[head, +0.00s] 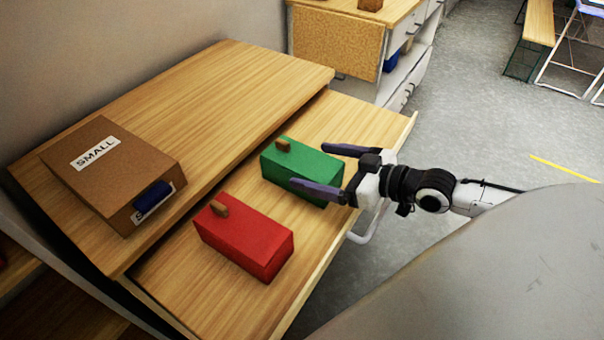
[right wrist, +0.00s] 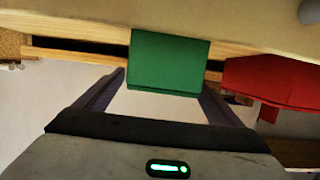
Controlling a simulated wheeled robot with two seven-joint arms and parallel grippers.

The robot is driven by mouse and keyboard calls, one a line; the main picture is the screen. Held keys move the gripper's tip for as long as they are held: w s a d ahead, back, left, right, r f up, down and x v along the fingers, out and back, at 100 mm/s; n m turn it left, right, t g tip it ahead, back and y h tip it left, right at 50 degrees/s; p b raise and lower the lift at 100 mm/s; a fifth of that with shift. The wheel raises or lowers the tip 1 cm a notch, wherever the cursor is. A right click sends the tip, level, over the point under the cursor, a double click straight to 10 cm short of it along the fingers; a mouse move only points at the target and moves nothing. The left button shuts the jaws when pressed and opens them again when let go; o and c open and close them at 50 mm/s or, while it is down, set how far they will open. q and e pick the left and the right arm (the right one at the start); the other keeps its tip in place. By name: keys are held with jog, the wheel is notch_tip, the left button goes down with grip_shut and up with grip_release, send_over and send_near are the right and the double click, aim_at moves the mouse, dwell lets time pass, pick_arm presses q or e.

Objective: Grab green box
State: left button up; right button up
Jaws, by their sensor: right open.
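The green box (head: 303,172) lies on the lower wooden shelf, with a small brown knob on its top. My right gripper (head: 316,166) is open and empty, its two dark fingers pointing left toward the near end of the green box. In the head view one finger overlaps the box's edge; I cannot tell whether it touches. In the right wrist view the green box (right wrist: 170,60) sits ahead, between and just beyond the fingertips (right wrist: 160,82). My left gripper is not in view.
A red box (head: 243,238) with a brown knob lies beside the green box on the lower shelf; it also shows in the right wrist view (right wrist: 268,82). A cardboard box marked SMALL (head: 112,172) stands on the upper shelf (head: 215,90).

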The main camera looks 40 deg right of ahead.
aim_at(302, 163)
jog(key=shift+x, duration=2.3)
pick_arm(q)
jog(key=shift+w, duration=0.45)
pick_arm(e)
jog(key=shift+s+a, duration=0.1)
jog(key=shift+a, duration=0.05)
